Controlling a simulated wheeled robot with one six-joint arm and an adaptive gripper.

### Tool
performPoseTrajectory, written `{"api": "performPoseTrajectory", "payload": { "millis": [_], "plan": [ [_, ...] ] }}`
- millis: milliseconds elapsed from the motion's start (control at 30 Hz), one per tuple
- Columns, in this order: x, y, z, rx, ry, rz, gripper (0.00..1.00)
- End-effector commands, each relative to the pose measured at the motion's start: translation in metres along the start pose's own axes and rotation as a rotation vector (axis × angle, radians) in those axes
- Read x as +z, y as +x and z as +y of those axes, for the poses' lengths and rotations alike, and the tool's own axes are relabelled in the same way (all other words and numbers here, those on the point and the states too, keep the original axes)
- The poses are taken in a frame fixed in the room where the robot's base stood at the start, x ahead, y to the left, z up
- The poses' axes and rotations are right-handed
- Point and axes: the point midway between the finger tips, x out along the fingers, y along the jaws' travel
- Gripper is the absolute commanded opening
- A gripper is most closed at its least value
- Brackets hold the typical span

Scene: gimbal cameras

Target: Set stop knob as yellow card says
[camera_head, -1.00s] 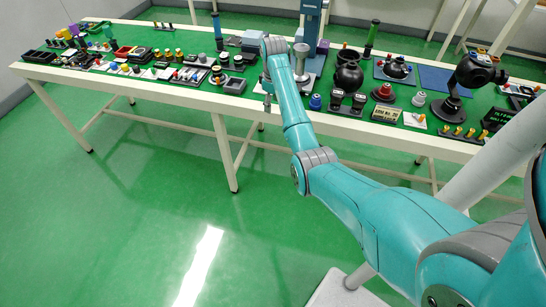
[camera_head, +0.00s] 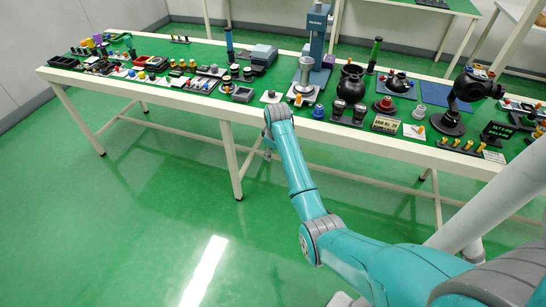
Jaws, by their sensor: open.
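My arm reaches out to the table's front edge, with its wrist just in front of that edge. My gripper (camera_head: 268,152) shows only as a small grey part below the wrist, clear of the table items; its fingers are too small to make out. A pale yellow card-like panel (camera_head: 385,124) in a dark frame stands near the front edge, right of the middle; its writing is unreadable. A red round knob (camera_head: 384,104) on a dark base sits behind it. A small white plate with an orange knob (camera_head: 421,129) lies to its right. I cannot tell which is the stop knob.
The long green-topped table (camera_head: 345,140) is crowded with small items. A tall blue-grey stand (camera_head: 316,45), black spheres and a black jointed device (camera_head: 470,88) rise above it. The green floor (camera_head: 130,220) in front is clear.

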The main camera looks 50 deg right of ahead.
Motion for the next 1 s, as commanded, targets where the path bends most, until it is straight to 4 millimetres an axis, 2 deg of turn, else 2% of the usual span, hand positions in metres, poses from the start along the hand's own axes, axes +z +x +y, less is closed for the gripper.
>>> {"api": "performPoseTrajectory", "payload": {
  "millis": [200,867,1000],
  "plan": [
    [0.003,0.009,-0.01,0.009,0.003,0.013,0.6],
    [0.003,0.01,-0.012,0.01,0.004,0.015,0.6],
    [0.009,0.023,-0.028,0.019,0.005,0.03,0.6]
  ]
}}
